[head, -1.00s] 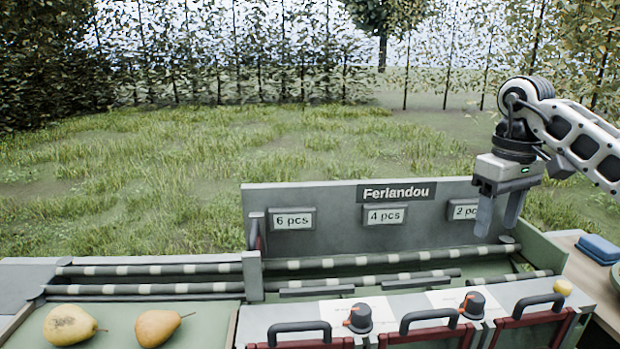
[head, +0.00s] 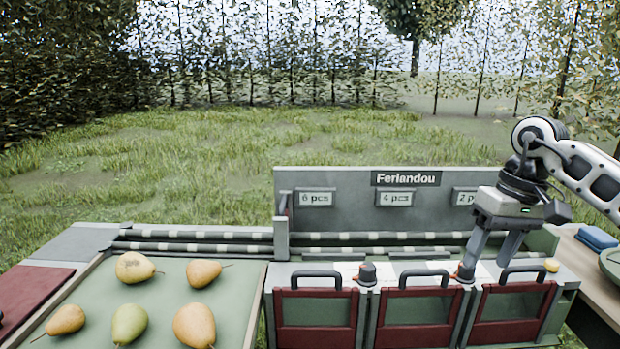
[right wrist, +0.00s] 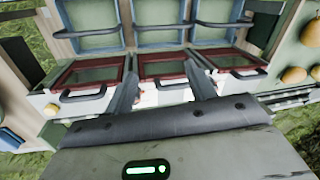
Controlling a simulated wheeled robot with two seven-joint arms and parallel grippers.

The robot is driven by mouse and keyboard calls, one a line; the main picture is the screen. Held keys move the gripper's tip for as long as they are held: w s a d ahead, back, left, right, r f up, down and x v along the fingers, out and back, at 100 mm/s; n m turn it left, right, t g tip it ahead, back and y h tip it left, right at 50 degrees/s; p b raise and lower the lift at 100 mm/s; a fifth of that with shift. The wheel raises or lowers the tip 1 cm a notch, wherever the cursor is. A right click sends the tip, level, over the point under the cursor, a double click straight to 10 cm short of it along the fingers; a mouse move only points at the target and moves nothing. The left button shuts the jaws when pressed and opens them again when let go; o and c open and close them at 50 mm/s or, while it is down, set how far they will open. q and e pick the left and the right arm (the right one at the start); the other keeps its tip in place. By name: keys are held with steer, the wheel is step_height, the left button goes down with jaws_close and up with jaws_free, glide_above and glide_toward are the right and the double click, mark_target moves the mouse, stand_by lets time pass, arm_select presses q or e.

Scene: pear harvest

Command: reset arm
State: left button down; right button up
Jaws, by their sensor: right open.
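My right gripper (head: 487,265) is open and empty, fingers pointing down over the right part of the sorting machine (head: 350,182) marked "Ferlandou". Its fingertips show near the right dark knob (head: 461,272), which they partly cover; I cannot tell whether they touch it. In the right wrist view the gripper (right wrist: 166,85) has its two fingers apart with nothing between them, in front of the red-framed doors (right wrist: 163,69). My left gripper is not in view.
Several pears (head: 135,267) lie on the green tray (head: 165,300) at the left. The machine has red-framed doors (head: 416,322) with dark handles, and another knob (head: 367,273). A blue box (head: 597,238) sits on the side table at the right. Grass lies behind.

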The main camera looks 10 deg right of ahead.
steer(key=s+a+f+m+t+y, duration=0.2)
steer(key=a+m+y, duration=0.4)
steer(key=a+m, duration=0.35)
steer(key=s+a+f+m+t+y, duration=0.25)
steer(key=a+m+y, duration=0.45)
steer(key=a, duration=0.4)
steer(key=s+a+f+m+t+y, duration=0.25)
steer(key=a+m+y, duration=0.25)
steer(key=a+m, duration=0.5)
steer(key=d+f+m+t+h, duration=0.3)
steer(key=f+m+t+h, duration=0.15)
steer(key=m, duration=0.85)
steer(key=d+f+m+t+h, duration=0.35)
steer(key=m+t+h, duration=0.2)
steer(key=m, duration=0.85)
steer(key=s+d+f+m+g+h, duration=0.4)
steer(key=s+f+m+g+h, duration=0.2)
steer(key=s+f+m, duration=0.7)
step_height(320, 180, down, 3)
steer(key=m+h, duration=0.1)
steer(key=m, duration=0.3)
steer(key=shift+s+d+g, duration=0.15)
steer(key=shift+g, duration=0.25)
